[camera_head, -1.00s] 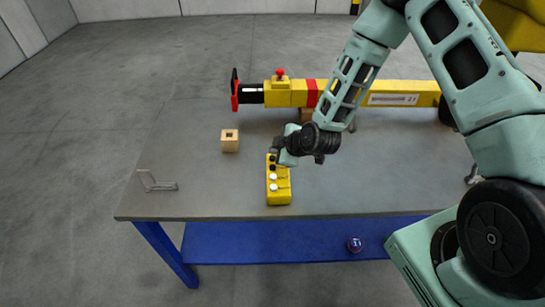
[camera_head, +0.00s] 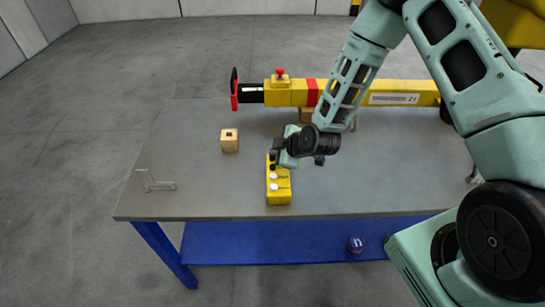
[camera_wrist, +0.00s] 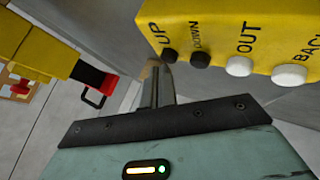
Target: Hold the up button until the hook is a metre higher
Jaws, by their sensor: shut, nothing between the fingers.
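The yellow control box (camera_head: 279,192) lies on the grey table. In the wrist view its face (camera_wrist: 215,22) reads UP, DOWN, OUT and BACK. The UP button (camera_wrist: 169,55) and DOWN button (camera_wrist: 201,60) are black; the other two are white. My gripper (camera_head: 274,163) is at the far end of the box. In the wrist view its shut, empty fingers (camera_wrist: 155,68) end close beside the UP button. I cannot tell whether they touch it or whether it is pressed in. No hook is recognisable in either view.
A yellow beam (camera_head: 345,94) with a red-and-black end lies along the back of the table. A small wooden block (camera_head: 229,141) stands left of the control box, and a clear bracket (camera_head: 155,182) lies near the left edge. A blue shelf (camera_head: 290,241) runs below.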

